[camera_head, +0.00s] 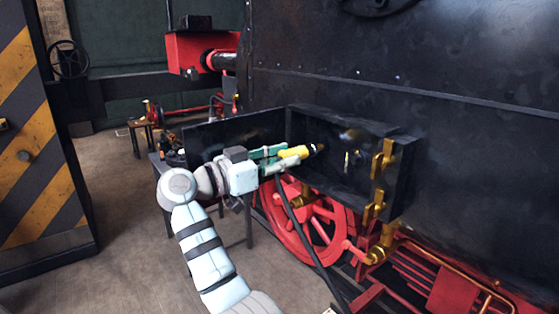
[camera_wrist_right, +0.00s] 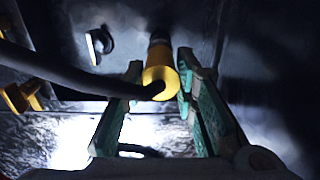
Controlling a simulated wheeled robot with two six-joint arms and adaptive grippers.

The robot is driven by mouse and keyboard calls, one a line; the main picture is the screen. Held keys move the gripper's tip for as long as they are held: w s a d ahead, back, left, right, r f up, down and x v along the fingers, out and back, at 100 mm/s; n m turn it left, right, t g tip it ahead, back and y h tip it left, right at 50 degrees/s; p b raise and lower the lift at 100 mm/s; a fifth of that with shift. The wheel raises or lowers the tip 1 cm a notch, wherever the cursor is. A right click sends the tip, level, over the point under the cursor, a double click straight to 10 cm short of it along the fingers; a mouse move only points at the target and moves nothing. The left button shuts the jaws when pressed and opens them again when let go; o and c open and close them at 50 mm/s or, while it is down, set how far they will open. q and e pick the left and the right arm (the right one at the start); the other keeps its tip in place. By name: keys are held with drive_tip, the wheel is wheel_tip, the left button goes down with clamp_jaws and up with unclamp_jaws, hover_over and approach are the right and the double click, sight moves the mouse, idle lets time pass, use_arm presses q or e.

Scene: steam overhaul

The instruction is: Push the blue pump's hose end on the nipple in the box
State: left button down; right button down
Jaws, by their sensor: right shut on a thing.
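My right gripper (camera_head: 288,155) reaches into the open black box (camera_head: 330,125) on the engine's side. It is shut on the yellow hose end (camera_head: 296,152), which also shows between the green fingers in the right wrist view (camera_wrist_right: 161,72). The black hose (camera_head: 300,218) hangs from the hose end towards the floor. Just beyond the hose end is a small dark, brass-tinted stub (camera_head: 319,147), seemingly the nipple, in line with it. I cannot tell whether the hose end is pushed onto it. The blue pump and my left gripper are not in view.
The box's lid (camera_head: 235,133) stands open on the left. A small bright fitting (camera_head: 347,162) sits inside the box, right of the hose end. A red wheel (camera_head: 318,225) is below.

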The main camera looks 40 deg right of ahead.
drive_tip(key=shift+d+b, duration=0.35)
drive_tip(key=shift+d, duration=0.65)
drive_tip(key=shift+d, duration=0.15)
drive_tip(key=c, duration=1.2)
unclamp_jaws()
drive_tip(key=shift+s+d, duration=0.1)
drive_tip(key=shift+d, duration=0.05)
drive_tip(key=shift+a, duration=0.3)
drive_tip(key=a, duration=1.1)
drive_tip(key=shift+w+a, duration=0.2)
drive_tip(key=shift+a, duration=0.05)
drive_tip(key=shift+f, duration=0.1)
